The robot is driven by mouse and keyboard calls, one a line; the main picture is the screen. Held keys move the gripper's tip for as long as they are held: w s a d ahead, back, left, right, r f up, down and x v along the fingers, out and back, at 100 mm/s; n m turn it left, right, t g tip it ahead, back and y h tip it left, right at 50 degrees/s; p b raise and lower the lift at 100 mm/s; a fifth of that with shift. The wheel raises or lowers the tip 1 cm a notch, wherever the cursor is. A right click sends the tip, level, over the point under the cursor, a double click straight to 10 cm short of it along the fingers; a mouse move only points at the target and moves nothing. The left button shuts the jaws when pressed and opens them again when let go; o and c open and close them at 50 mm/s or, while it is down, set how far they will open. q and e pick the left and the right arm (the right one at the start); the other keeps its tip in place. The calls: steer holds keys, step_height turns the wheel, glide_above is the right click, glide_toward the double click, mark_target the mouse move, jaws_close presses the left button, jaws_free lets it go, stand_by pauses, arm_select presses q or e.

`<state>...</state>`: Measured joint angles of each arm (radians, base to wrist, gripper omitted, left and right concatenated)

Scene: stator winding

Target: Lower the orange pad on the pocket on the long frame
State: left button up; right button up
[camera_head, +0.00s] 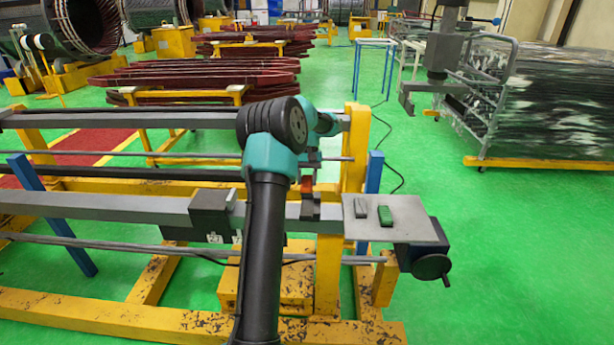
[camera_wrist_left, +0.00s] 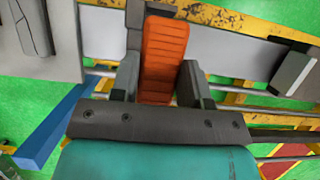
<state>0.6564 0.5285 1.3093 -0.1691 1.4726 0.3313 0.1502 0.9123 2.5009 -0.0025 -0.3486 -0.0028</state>
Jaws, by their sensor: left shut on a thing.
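The orange pad (camera_wrist_left: 165,55) is ribbed and sits between the jaws of my left gripper (camera_wrist_left: 158,85) in the left wrist view. In the head view only a small orange part (camera_head: 307,184) shows below my left gripper (camera_head: 309,172). The long frame's grey bar (camera_head: 110,207) runs across under the pad. A dark block (camera_head: 311,207) on the bar near its right end looks like the pocket; the arm partly covers this area. Whether the pad touches it I cannot tell. My right gripper cannot be made out.
A dark clamp (camera_head: 212,210) sits further left on the bar. Yellow posts (camera_head: 355,150) and blue posts (camera_head: 374,175) stand close by. Green floor lies open to the right.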

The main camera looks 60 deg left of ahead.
mark_target(307, 210)
arm_select(q)
steer(key=shift+f, duration=1.7)
steer(key=shift+f, duration=0.25)
steer(key=shift+f, duration=1.5)
steer(key=shift+f, duration=0.15)
steer(key=shift+f, duration=0.75)
steer(key=shift+f, duration=0.15)
steer(key=o, duration=0.8)
steer(key=shift+o, duration=1.1)
steer(key=shift+d+f, duration=0.1)
